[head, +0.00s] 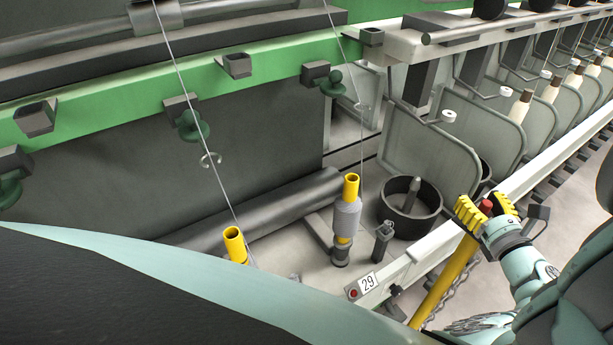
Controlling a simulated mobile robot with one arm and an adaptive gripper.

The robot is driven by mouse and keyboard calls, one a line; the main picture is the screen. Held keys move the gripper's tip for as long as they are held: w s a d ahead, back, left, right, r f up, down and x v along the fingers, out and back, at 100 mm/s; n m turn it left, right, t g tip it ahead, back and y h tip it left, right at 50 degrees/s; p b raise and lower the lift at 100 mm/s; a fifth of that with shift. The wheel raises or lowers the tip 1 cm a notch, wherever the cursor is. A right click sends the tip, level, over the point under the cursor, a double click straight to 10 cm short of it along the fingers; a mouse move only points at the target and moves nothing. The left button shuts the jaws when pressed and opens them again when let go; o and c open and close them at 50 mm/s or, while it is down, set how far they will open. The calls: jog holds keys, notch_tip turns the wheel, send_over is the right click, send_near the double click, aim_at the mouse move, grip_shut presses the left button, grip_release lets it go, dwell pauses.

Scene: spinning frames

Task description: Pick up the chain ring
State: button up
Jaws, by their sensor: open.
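My gripper (487,208) has yellow ridged fingers and is open at the top of the post. The red cap (486,206) of the post shows between the fingers. I cannot tell whether the fingers touch it. I see nothing held in them.
A spinning frame with a green rail (270,75) fills the left and back. A yellow-tipped spindle (347,215), a black round can (411,195) and a "29" plate (368,282) stand close by. Grey separator plates (425,150) line the right. Bare floor shows at far right.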

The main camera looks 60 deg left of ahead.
grip_shut()
dwell(0.6)
